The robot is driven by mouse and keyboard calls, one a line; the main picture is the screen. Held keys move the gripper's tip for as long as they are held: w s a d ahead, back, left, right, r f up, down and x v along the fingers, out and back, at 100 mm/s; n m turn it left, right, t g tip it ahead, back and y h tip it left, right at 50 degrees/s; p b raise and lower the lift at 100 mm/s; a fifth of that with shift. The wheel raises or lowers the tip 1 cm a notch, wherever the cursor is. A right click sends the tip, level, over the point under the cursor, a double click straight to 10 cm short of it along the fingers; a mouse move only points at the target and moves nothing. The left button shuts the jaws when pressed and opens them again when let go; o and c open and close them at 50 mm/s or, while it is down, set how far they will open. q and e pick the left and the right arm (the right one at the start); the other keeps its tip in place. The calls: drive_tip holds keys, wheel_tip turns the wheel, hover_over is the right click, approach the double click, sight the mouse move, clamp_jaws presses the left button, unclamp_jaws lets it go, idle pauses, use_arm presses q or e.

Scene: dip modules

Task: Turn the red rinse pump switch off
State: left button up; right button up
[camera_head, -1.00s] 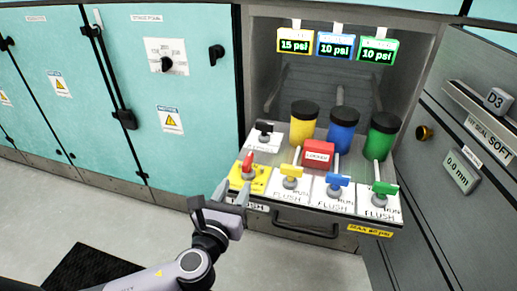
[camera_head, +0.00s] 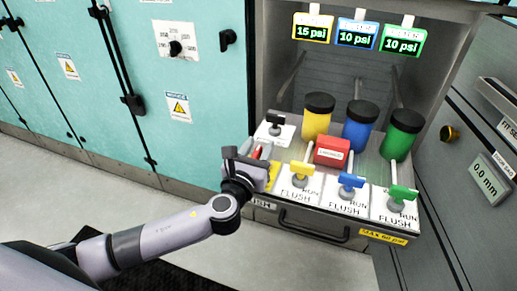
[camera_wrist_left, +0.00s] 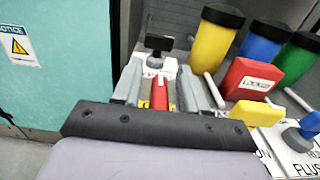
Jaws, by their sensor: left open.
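The red switch (camera_head: 256,153) stands on its yellow plate (camera_head: 273,176) at the left of the pulled-out tray, partly hidden by my left gripper (camera_head: 261,152) in the head view. In the left wrist view, the red handle (camera_wrist_left: 159,94) shows between the two grey fingers of the left gripper (camera_wrist_left: 160,80). The fingers are open, one on each side of the handle. A gap shows on at least part of each side; I cannot tell whether either finger touches it. My right gripper is not in view.
A black switch (camera_head: 275,120) is just behind the red one. Yellow (camera_head: 302,168), blue (camera_head: 351,182) and green (camera_head: 401,193) switches stand to the right. A red box (camera_head: 332,152) and three canisters stand behind them. The tray handle (camera_head: 313,230) sticks out in front.

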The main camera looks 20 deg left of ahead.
use_arm(q)
drive_tip(key=shift+w, duration=0.1)
clamp_jaws()
